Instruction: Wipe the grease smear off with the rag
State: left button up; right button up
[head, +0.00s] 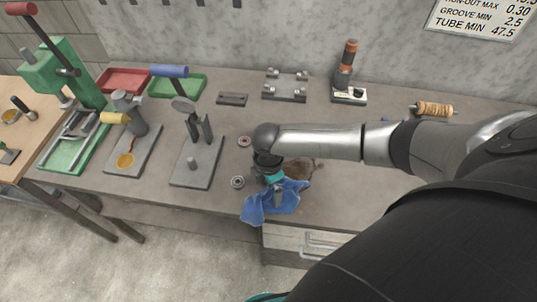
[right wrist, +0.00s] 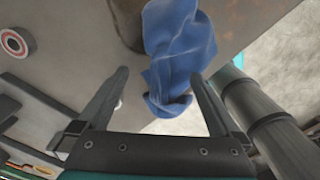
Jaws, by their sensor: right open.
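The blue rag (head: 286,204) lies crumpled at the front edge of the grey workbench, part of it hanging over the edge. The brown grease smear (head: 301,168) is on the bench top just behind the rag, partly hidden by my right arm and gripper. My right gripper (head: 274,190) is open and low over the rag. In the right wrist view the rag (right wrist: 180,50) shows between and beyond the open fingers (right wrist: 160,78); I cannot tell whether they touch it. A dark part of the smear (right wrist: 128,22) shows beside the rag there. My left gripper is not in view.
A lever press on a grey plate (head: 190,168) stands further left. Behind are a green tray (head: 178,86), a fixture plate (head: 285,86) and a spool (head: 434,109). A drawer (head: 300,243) sits under the front edge.

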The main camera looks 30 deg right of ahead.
jog(key=shift+f+b, duration=0.75)
jog(key=shift+f, duration=0.4)
jog(key=shift+r, duration=0.15)
grip_shut()
dwell(0.6)
